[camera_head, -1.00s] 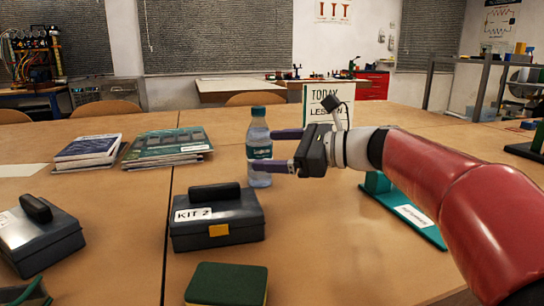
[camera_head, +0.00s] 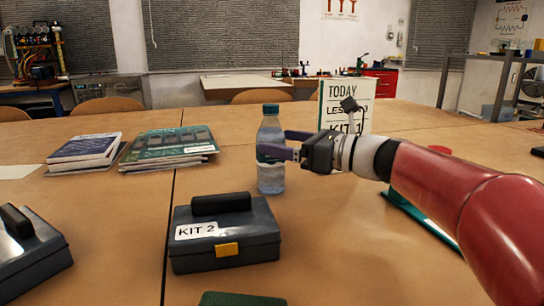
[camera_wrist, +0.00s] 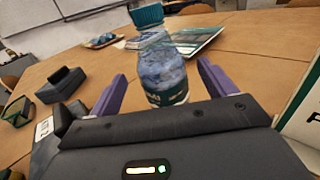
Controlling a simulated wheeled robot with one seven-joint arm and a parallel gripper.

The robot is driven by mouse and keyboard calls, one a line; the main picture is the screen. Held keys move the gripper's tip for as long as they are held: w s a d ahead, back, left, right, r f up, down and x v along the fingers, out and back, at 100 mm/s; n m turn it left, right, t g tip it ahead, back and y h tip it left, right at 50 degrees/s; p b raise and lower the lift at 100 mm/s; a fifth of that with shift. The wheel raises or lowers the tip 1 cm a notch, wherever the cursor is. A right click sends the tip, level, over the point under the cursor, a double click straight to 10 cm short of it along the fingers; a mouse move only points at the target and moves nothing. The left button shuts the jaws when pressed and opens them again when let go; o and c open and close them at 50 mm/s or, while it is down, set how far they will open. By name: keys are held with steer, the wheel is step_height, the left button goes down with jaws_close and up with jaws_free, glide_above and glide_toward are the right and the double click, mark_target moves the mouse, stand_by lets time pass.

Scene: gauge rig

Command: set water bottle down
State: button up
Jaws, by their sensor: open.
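The water bottle (camera_head: 270,172) is clear with a teal cap and a dark green label. It stands upright on the table (camera_head: 335,240), behind the KIT 2 case. My gripper (camera_head: 279,143) is open, its purple fingers level with the label. In the wrist view the bottle (camera_wrist: 162,62) stands ahead of and partly between the two spread fingers (camera_wrist: 160,88), with a gap on each side. The bottle's base is hidden there by the gripper body.
The KIT 2 case (camera_head: 223,235) stands just in front of the bottle. A lesson sign (camera_head: 345,100) stands behind my gripper. Magazines (camera_head: 168,148) and books (camera_head: 85,150) lie to the left. Another dark case (camera_head: 28,258) is at the left edge.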

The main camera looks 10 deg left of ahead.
mark_target(263, 138)
steer(key=x, duration=0.5)
steer(key=shift+w+a+f, duration=0.15)
steer(key=shift+w, duration=0.05)
steer(key=c, duration=1.2)
steer(key=shift+c, duration=1)
